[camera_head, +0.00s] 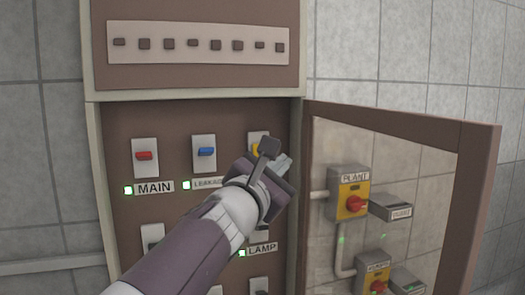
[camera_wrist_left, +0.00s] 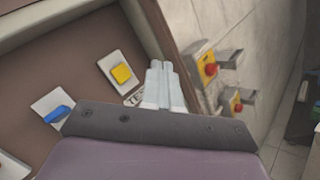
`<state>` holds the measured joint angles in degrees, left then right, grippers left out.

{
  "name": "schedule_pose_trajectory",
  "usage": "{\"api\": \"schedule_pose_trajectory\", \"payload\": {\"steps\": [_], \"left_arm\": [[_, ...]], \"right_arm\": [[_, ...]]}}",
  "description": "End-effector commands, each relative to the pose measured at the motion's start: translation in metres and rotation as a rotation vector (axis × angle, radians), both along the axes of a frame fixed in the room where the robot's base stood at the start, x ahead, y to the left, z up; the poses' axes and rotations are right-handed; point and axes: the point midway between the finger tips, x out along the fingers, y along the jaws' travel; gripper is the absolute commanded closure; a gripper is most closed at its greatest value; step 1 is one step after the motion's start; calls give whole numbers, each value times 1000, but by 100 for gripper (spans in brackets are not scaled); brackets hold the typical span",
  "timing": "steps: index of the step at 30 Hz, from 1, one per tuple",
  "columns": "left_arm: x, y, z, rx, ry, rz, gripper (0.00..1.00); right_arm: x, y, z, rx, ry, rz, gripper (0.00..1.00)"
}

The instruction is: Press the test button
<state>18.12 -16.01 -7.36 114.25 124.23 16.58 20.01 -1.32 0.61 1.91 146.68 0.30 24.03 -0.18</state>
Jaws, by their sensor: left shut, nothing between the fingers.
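The yellow test button (camera_head: 256,149) sits on a pale plate in the top row of the brown panel, partly hidden behind my left gripper (camera_head: 284,163). In the left wrist view the yellow button (camera_wrist_left: 121,74) is fully visible, with a label (camera_wrist_left: 133,99) starting "TE" below it, partly covered by the fingers. My left gripper (camera_wrist_left: 161,66) is shut and empty. Its fingertips appear to the right of the button in both views, and I see no contact with it. My right gripper is not in view.
A red switch (camera_head: 145,156) labelled MAIN and a blue switch (camera_head: 206,152) are left of the yellow button. An open framed door (camera_head: 480,190) stands on the right. Beyond it are red-knobbed plant switches (camera_head: 353,203) on the tiled wall.

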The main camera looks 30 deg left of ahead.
Motion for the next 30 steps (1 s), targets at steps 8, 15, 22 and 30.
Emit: {"api": "schedule_pose_trajectory", "payload": {"steps": [8,15,22,30], "left_arm": [[9,10,2,0,4,1,100],[32,38,5,1,5,2,100],[50,58,0,3,2,2,100],[57,67,-1,3,2,0,100]], "right_arm": [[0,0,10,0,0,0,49],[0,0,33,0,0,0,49],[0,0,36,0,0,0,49],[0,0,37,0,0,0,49]]}}
